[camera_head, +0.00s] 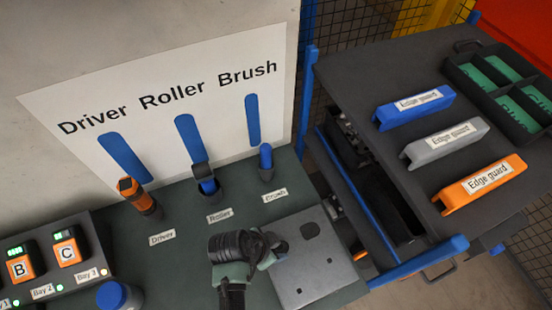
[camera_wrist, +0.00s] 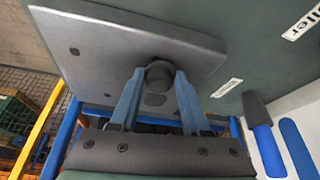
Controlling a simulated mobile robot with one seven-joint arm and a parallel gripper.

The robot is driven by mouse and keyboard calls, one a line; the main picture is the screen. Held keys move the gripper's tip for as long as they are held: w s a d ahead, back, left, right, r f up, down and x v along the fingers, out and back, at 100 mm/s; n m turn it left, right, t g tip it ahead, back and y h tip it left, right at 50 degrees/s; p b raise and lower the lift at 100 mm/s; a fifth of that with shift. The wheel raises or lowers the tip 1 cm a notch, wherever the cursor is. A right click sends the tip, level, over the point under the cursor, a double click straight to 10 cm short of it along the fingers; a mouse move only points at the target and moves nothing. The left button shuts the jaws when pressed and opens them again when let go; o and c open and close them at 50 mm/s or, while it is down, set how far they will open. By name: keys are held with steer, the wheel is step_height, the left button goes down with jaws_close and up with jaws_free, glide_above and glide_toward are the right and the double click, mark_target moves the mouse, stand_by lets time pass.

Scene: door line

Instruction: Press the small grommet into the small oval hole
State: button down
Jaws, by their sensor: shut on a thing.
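My gripper (camera_wrist: 158,82) is shut on a dark, round-edged grommet (camera_wrist: 159,72), held between the tips of its blue fingers. The grommet is over the grey metal panel (camera_wrist: 110,28); whether it touches the panel cannot be told. In the wrist view a larger dark rounded hole (camera_wrist: 155,100) shows between the fingers, and a small dark hole (camera_wrist: 75,51) lies to the left. In the head view my gripper (camera_head: 277,248) is at the panel's left part, beside the larger hole (camera_head: 310,230). A small hole (camera_head: 327,266) lies farther right. The grommet hides part of the panel.
The driver (camera_head: 138,195), roller (camera_head: 205,182) and brush (camera_head: 266,160) stand in the bench behind my gripper. A bay rack (camera_head: 88,258) and blue-capped container (camera_head: 117,295) are at the left. A cart (camera_head: 400,75) with edge guards stands at the right.

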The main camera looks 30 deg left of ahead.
steer(key=shift+s+f+b, duration=0.1)
steer(key=shift+f+b, duration=0.25)
steer(key=shift+f, duration=0.2)
